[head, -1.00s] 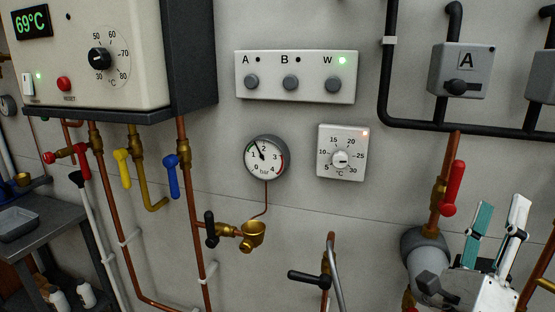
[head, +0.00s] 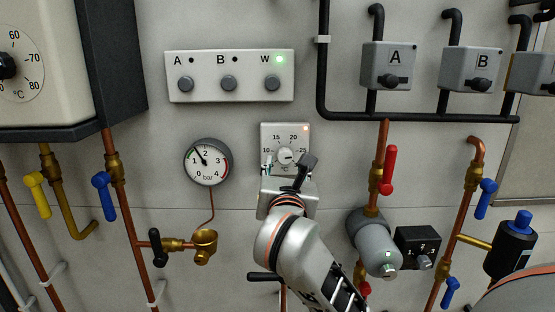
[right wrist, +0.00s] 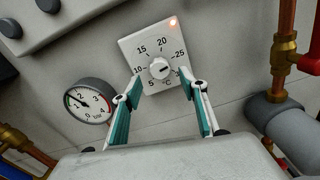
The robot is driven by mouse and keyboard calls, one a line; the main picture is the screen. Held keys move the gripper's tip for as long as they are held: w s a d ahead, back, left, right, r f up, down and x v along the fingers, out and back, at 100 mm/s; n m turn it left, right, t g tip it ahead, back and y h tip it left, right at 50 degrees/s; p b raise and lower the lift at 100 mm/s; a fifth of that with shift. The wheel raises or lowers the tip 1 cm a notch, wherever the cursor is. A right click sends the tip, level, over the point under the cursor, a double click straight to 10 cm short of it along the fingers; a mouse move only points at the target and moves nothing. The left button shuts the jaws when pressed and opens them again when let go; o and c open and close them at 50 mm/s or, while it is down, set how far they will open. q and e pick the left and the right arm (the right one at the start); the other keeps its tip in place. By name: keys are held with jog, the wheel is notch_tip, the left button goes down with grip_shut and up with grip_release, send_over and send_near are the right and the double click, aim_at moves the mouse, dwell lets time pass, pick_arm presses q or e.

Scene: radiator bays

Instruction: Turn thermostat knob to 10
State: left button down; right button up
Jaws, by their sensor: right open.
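The thermostat is a white square plate (head: 268,132) on the wall with a scale from 5 to 30 and a small lit lamp at its upper right. Its round white knob (head: 285,156) also shows in the right wrist view (right wrist: 159,68). The dark mark on the knob points right, roughly between 25 and 30. My right gripper (head: 287,173) is just below and in front of the thermostat. In the right wrist view the gripper (right wrist: 162,82) is open and empty, its fingers apart on either side below the knob. I see no contact. My left gripper is not in view.
A pressure gauge (head: 206,162) hangs left of the thermostat, and a panel with three buttons (head: 230,94) sits above. A red-handled valve (head: 388,170) and a grey pump (head: 372,240) are to the right. Bare wall lies between gauge and thermostat.

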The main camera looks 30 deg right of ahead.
aim_at(285, 158)
jog(key=shift+x, duration=2.6)
jog(key=c, duration=1.1)
